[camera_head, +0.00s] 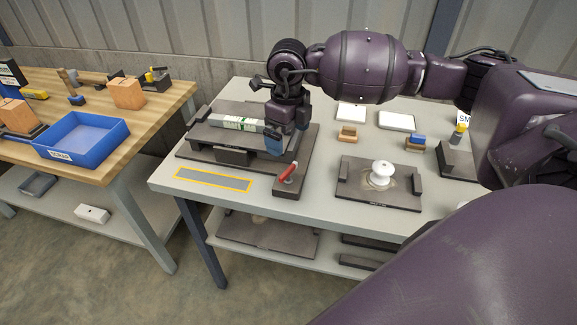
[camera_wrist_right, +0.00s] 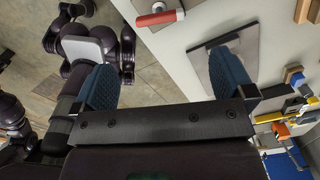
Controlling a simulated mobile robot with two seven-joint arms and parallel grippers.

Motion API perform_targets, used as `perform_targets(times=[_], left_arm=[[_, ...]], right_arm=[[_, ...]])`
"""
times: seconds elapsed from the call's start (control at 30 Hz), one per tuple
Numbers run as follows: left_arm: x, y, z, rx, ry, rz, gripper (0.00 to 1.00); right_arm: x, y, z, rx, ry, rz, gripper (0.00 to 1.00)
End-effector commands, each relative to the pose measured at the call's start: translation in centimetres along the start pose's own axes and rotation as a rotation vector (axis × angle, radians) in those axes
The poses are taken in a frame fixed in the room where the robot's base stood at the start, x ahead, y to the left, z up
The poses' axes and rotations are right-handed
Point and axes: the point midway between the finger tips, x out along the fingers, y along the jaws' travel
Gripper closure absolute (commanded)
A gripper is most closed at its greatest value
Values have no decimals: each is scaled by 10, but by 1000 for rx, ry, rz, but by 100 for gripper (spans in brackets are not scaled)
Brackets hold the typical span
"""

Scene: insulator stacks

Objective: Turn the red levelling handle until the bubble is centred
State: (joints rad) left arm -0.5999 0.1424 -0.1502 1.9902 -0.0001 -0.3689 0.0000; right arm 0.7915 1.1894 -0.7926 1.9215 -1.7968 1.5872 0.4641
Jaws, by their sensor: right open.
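The red levelling handle (camera_head: 287,172) sits on a small dark block at the table's front edge; it also shows at the top of the right wrist view (camera_wrist_right: 158,18). A grey spirit level with a green-and-white label (camera_head: 237,124) lies on a dark platform (camera_head: 190,152) left of the handle. Its bubble is too small to make out. My right gripper (camera_head: 288,134), with blue finger pads, is open and empty behind the handle in the head view, apart from it. It partly covers the platform's right end. In the wrist view the open fingers (camera_wrist_right: 162,62) show nothing between them.
A white insulator piece (camera_head: 381,174) stands on a dark plate (camera_head: 350,192) to the right. A yellow-outlined strip (camera_head: 213,180) marks the table's front left. A wooden bench with a blue bin (camera_head: 108,150) stands at the left, across a gap. My right arm hides the right side.

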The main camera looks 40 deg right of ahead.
Motion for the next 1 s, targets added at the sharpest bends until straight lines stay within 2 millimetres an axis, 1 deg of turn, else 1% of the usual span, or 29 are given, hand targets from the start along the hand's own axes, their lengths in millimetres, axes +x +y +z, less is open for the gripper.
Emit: perform_targets(times=[0.17, 0.4, 0.6, 0.8, 1.0], left_arm=[[1, 0, 0, 0, 1, 0, 57], [2, 0, 2, 0, -1, 0, 57], [2, 0, 4, 1, -3, 0, 57], [2, 0, 5, 0, -6, 0, 57], [1, 0, 7, 0, -9, 0, 57]], right_arm=[[22, 1, -1, 0, 3, 5, 0], [64, 2, 0, 0, 2, 6, 0], [91, 2, 0, -1, 0, 6, 0], [104, 1, 0, -1, -1, 4, 0], [105, 1, 0, -1, -2, 4, 0]])
